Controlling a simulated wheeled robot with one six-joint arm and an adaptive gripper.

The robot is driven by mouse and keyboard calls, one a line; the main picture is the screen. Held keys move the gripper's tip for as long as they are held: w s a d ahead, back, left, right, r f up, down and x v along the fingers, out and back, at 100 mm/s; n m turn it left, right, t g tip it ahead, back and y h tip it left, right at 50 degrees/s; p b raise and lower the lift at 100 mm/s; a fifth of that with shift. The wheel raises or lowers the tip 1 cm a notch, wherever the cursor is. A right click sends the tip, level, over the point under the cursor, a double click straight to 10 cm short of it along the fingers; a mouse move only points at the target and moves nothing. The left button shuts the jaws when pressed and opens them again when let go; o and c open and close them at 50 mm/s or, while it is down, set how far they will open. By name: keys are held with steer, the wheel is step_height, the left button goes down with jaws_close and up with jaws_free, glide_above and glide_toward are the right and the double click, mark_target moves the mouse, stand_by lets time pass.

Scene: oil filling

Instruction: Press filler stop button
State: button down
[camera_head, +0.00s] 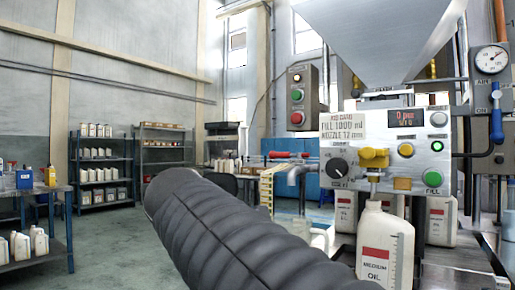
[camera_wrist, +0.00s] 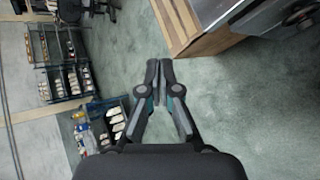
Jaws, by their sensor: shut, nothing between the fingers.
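The filler's control panel (camera_head: 385,150) stands at the right of the head view, with a small red display, a black knob, a yellow button and a green FILL button (camera_head: 434,178). A grey button box (camera_head: 304,92) hangs left of it, with a small lamp, a green button (camera_head: 297,95) and a red button (camera_head: 296,118), which looks like the stop button. A white oil bottle (camera_head: 385,245) stands upright under the yellow nozzle. My gripper (camera_wrist: 160,75) is shut and empty over open floor in the wrist view; my arm hides it in the head view. No button shows in the wrist view.
Shelves with several bottles (camera_head: 100,165) stand along the left wall. A table with bottles (camera_head: 62,225) is at the left edge. In the wrist view a wooden-sided unit (camera_wrist: 205,25) lies at the upper right. Green floor between is clear.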

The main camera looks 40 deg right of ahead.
mark_target(295, 118)
steer(key=d+r+n+g+h, duration=0.1)
steer(key=d+r+n+h, duration=0.3)
steer(key=r, duration=0.9)
steer(key=w+d+r+n+g+h, duration=0.1)
steer(key=d+r+n+h, duration=0.3)
steer(key=r, duration=0.9)
steer(key=d+h, duration=0.1)
steer(key=d, duration=0.2)
steer(key=shift+w+d+r+g+h+b, duration=0.25)
steer(key=shift+d+r+g+h+b, duration=0.1)
steer(key=shift+g+h, duration=0.05)
steer(key=shift+d, duration=0.15)
steer(key=p+x, duration=0.1)
steer(key=x, duration=1.2)
steer(key=shift+w+d+f, duration=0.1)
steer(key=shift+d, duration=0.2)
steer(key=shift+d, duration=0.1)
